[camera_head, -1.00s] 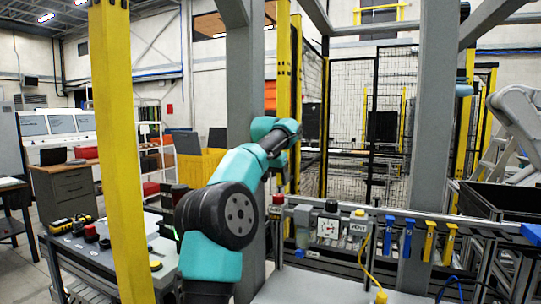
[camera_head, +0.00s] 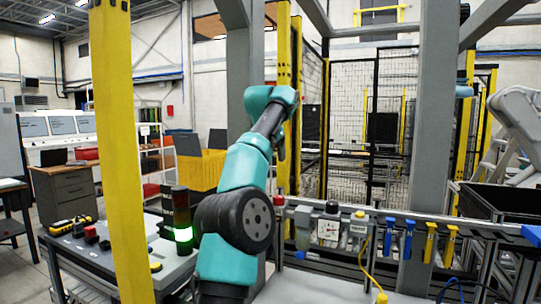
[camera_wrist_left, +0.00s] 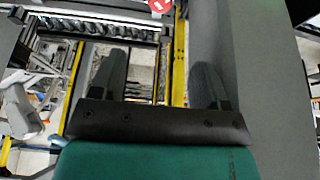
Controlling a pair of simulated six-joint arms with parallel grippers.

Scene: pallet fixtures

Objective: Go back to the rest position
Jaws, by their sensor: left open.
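My left arm rises through the middle of the head view, teal with dark joints, its wrist high in front of a grey post. In the left wrist view my left gripper (camera_wrist_left: 160,72) shows two dark fingers spread apart, with nothing between them. Its fingertips cannot be made out clearly in the head view. My right gripper is not in view.
A rail right of the arm carries a gauge (camera_head: 328,230), blue and yellow clips (camera_head: 430,242) and a yellow cable. A yellow post (camera_head: 118,150) stands left, with a lit signal tower (camera_head: 183,215) behind. Grey posts flank the middle; a mesh fence (camera_head: 350,130) stands beyond.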

